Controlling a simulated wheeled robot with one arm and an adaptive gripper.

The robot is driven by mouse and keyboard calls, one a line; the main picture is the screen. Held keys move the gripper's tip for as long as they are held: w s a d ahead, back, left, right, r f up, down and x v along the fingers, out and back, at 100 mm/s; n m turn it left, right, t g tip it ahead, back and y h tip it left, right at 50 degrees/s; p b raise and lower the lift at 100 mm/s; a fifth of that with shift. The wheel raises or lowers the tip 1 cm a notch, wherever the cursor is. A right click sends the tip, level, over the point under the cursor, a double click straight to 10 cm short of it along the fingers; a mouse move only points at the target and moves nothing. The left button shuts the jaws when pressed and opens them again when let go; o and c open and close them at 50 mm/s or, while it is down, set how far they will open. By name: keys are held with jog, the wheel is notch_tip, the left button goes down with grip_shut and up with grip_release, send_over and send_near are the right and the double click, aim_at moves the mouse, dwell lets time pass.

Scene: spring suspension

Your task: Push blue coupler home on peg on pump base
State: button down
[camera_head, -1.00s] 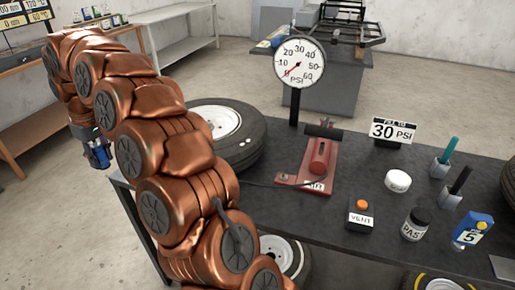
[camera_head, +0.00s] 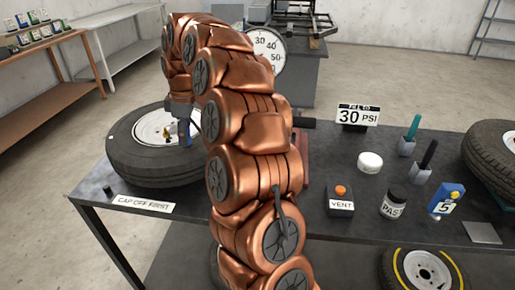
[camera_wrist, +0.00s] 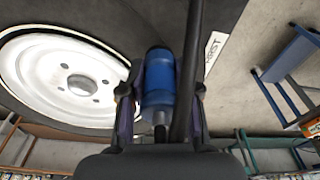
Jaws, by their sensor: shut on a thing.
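My gripper (camera_wrist: 162,92) is shut on the blue coupler (camera_wrist: 158,78), which sits between the two fingers in the wrist view. A black hose runs close along the coupler's right side. In the head view, my gripper (camera_head: 181,132) hangs over the tyre near its white wheel; the coupler there is too small to make out clearly. Of the red pump base (camera_head: 305,150), only a sliver shows beside my arm. Its peg is hidden behind my arm.
A tyre (camera_head: 130,165) with a white wheel lies on the dark table (camera_head: 385,150). The gauge (camera_head: 266,48) is partly covered by my arm. A VENT box (camera_head: 341,206), a white tub (camera_head: 370,162) and a PAS jar (camera_head: 394,202) stand on the right.

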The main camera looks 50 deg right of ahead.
jog(key=s+d+f+n+b, duration=0.1)
jog(key=s+d+n, duration=0.1)
jog(key=s+d, duration=0.3)
jog(key=s+d+f+n, duration=0.2)
jog(key=s+d, duration=0.2)
jog(key=d, duration=0.1)
jog(key=s+d+f+n+b, duration=0.1)
jog(key=s+d+n, duration=0.1)
jog(key=s+d, duration=0.3)
jog(key=shift+s+f+n+g+b, duration=0.15)
jog(key=shift+s+n+g+b, duration=0.15)
jog(key=shift+s+n+g, duration=0.1)
jog(key=shift+w+d, duration=0.1)
jog(key=shift+f+b, duration=1.15)
jog(key=shift+f, duration=1.45)
jog(key=shift+f+b, duration=0.5)
jog(key=shift+f, duration=0.7)
jog(key=c, duration=0.7)
grip_release()
jog(key=shift+c, duration=0.2)
jog(key=shift+r, duration=0.1)
